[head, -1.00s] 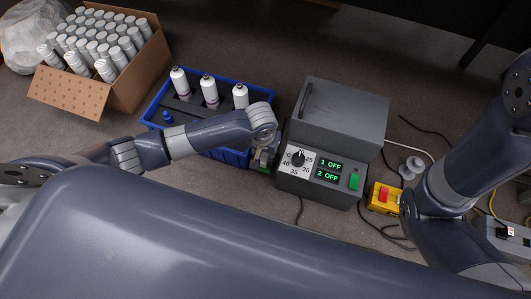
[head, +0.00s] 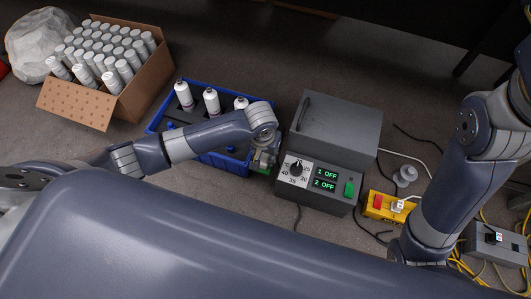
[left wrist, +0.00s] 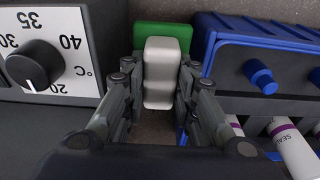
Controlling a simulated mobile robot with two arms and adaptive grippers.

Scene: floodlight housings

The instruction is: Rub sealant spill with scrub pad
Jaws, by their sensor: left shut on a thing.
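My left gripper (head: 265,157) is in the gap between the blue crate and the grey control box. In the left wrist view its fingers (left wrist: 160,95) are shut on the pale grip of the scrub pad (left wrist: 162,70). The pad's green part (left wrist: 180,36) shows beyond the grip. In the head view only a little green shows below the gripper, and the arm hides most of the pad. No sealant spill can be made out in either view. My right arm is at the right of the head view, but its gripper is not visible.
The blue crate (head: 155,127) holds several white sealant bottles. The grey control box (head: 337,128) has a dial and displays reading "1 OFF" and "2 OFF". A carton (head: 75,107) of white cartridges stands at the left. A yellow switch box (head: 381,208) and loose cables lie at the right.

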